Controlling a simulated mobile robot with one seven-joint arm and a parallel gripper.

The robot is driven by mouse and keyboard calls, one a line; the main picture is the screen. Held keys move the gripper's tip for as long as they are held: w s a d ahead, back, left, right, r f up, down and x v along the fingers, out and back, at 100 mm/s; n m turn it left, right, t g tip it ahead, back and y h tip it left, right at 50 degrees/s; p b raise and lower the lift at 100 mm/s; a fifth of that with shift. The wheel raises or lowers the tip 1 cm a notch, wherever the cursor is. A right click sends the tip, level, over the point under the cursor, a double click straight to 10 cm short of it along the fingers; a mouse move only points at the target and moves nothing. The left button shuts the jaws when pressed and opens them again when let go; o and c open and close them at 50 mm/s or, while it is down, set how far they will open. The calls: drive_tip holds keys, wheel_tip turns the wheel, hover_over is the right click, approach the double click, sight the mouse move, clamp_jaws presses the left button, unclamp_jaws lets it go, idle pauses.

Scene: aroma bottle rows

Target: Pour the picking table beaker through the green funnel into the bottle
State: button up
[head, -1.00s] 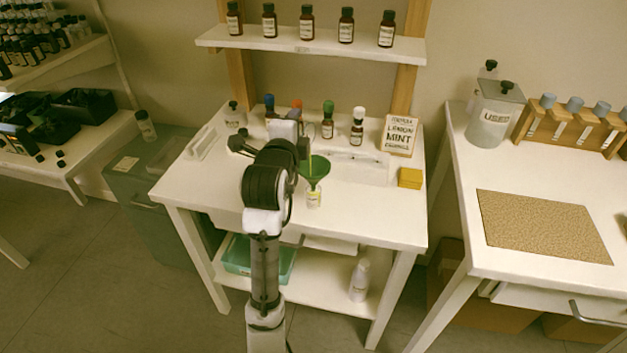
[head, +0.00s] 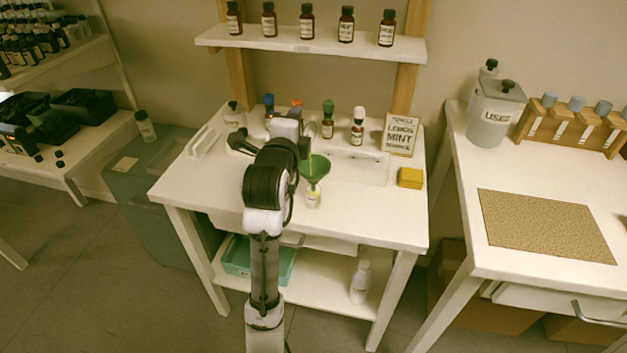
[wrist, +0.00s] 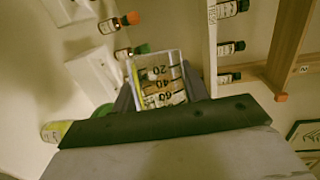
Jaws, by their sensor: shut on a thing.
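My gripper (wrist: 160,96) is shut on the clear beaker (wrist: 157,66), which has dark printed numbers. The wrist view is rolled, and the beaker is tilted far over onto its side. The green funnel (head: 316,168) sits in the mouth of the small bottle (head: 313,199) with a yellowish label, near the middle of the table. In the wrist view, the funnel (wrist: 104,110) and the bottle (wrist: 56,130) are partly hidden behind my gripper. The beaker is above the funnel, apart from it. In the head view, my arm hides most of the gripper. I cannot tell how much liquid the beaker holds.
Several dark capped bottles (head: 357,128) stand along the back of the white table (head: 375,215). A sign (head: 398,134) and a yellow block (head: 410,178) are at the right. A shelf with bottles (head: 307,22) hangs above. The table's front right is clear.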

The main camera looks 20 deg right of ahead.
drive_tip(key=shift+s+d+r+m+b, duration=0.15)
drive_tip(key=shift+m+b, duration=0.25)
drive_tip(key=shift+b, duration=0.4)
idle(1.8)
drive_tip(key=shift+p, duration=0.3)
idle(0.4)
drive_tip(key=shift+w+a+n+p, duration=0.25)
drive_tip(key=shift+n+p, duration=0.35)
drive_tip(key=shift+p, duration=0.15)
drive_tip(key=shift+f+n+g+p, duration=0.35)
drive_tip(key=shift+f+n+g, duration=0.05)
drive_tip(key=shift+f+n, duration=0.15)
drive_tip(key=shift+w+r+p, duration=0.1)
drive_tip(key=shift+p, duration=0.2)
drive_tip(key=shift+w+a+n+g+p, duration=0.15)
drive_tip(key=shift+n+g+p, duration=0.25)
drive_tip(key=shift+n+p, duration=0.4)
drive_tip(key=p, duration=0.1)
drive_tip(key=f+n+g+p, duration=0.1)
drive_tip(key=shift+w+a+n+p, duration=0.15)
drive_tip(key=shift+w+n+p, duration=0.1)
drive_tip(key=shift+p, duration=0.1)
drive_tip(key=shift+f+n+g+h+p, duration=0.35)
drive_tip(key=shift+n+g+h+p, duration=0.05)
drive_tip(key=shift+a+f, duration=0.1)
drive_tip(key=shift+f, duration=0.05)
